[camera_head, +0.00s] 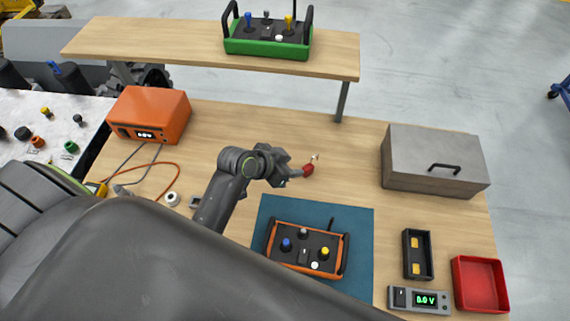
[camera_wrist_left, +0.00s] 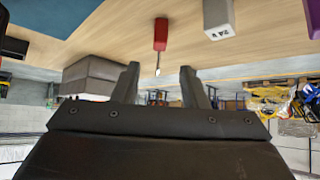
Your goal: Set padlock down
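The padlock, a small red body with a pale metal end (camera_head: 308,170), is on the wooden bench near the middle of the head view. In the left wrist view the red body (camera_wrist_left: 160,34) appears on the wood, beyond my fingertips, its metal end toward the gap between them. My left gripper (camera_head: 291,177) is beside the padlock, just left of it in the head view. In the wrist view its two fingers (camera_wrist_left: 160,72) stand apart with clear space between them and neither visibly touches the padlock. My right gripper does not show.
A blue mat (camera_head: 360,231) with an orange controller (camera_head: 307,250) lies in front. A grey lidded box (camera_head: 433,160) stands right, a red tray (camera_head: 480,284) front right, and an orange instrument (camera_head: 149,115) left. A raised shelf (camera_head: 170,43) spans the back. Wood around the padlock is clear.

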